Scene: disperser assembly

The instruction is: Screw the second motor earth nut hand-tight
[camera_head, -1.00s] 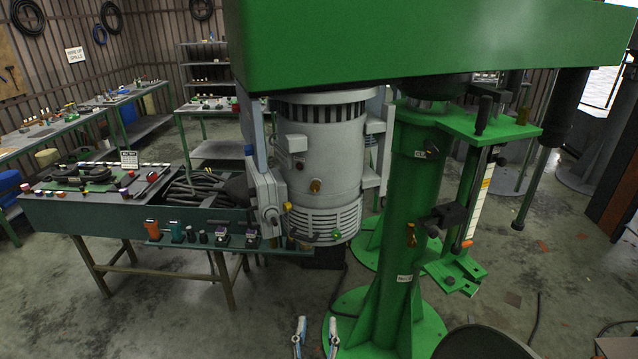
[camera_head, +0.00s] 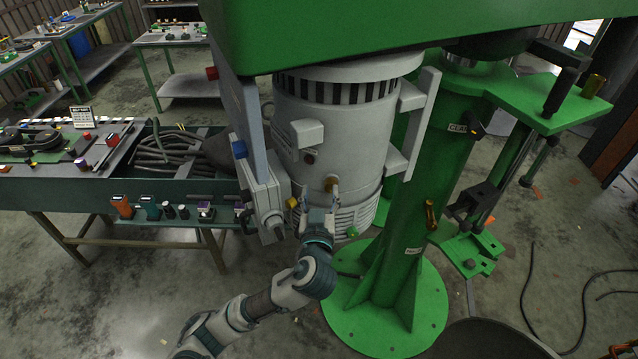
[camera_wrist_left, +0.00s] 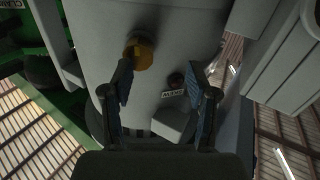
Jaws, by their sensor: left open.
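The light grey motor (camera_head: 340,135) hangs under the green beam. A brass-coloured fitting (camera_head: 331,183) shows low on its front; which nut it is cannot be told. In the left wrist view, a brass fitting (camera_wrist_left: 142,52) is close to the left-hand fingertip. My right gripper is not in view.
A grey box (camera_head: 262,192) is on the motor's left side. The green column (camera_head: 425,185) stands to the right on a round base. A bench (camera_head: 70,195) with cables and small tools is at the left. The floor between bench and column is mostly open.

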